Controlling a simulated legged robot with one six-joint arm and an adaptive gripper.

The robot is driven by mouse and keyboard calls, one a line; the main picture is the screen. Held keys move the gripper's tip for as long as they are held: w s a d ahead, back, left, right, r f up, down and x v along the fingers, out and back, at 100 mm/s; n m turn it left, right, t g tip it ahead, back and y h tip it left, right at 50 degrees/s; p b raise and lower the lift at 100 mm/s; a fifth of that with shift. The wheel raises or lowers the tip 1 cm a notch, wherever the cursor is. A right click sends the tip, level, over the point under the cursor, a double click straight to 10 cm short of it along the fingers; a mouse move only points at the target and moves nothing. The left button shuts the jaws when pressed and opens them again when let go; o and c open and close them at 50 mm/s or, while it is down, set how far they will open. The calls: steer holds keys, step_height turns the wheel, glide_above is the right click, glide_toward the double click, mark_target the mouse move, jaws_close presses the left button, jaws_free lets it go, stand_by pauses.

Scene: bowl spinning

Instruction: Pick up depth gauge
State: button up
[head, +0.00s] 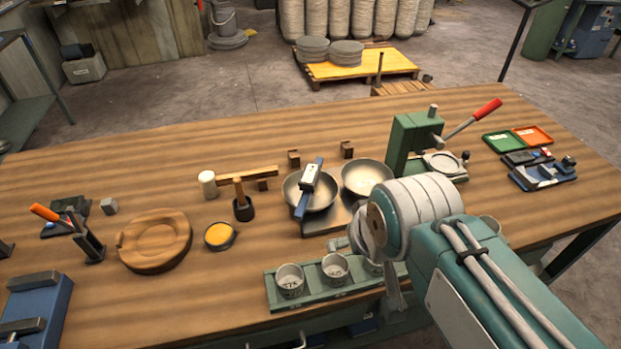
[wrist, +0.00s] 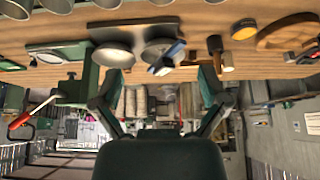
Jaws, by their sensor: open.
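What looks like the depth gauge (head: 309,184), a blue bar with a pale block on it, rests tilted across the left of two metal bowls (head: 321,202) in the head view. It also shows in the wrist view as the blue and white piece (wrist: 168,57) near the bowls, with the scene upside down. My gripper (wrist: 152,84) is open and empty, its two dark fingers spread wide in the wrist view. The gauge appears between the fingers in that view, apart from them. In the head view my arm hides most of the gripper.
A green press (head: 412,140) with a red lever stands right of the right bowl (head: 366,177). A green rack (head: 330,287) of metal cups lies in front. A mallet (head: 242,200) and a yellow-filled dish (head: 219,236) are left of the bowls.

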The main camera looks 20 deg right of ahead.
stand_by(0.4)
steer(key=m+g+h, duration=0.2)
steer(key=m, duration=0.4)
glide_toward(309, 173)
steer(key=x, duration=1)
steer(key=shift+d+f, duration=0.1)
steer(key=shift+f, duration=0.2)
jaws_close()
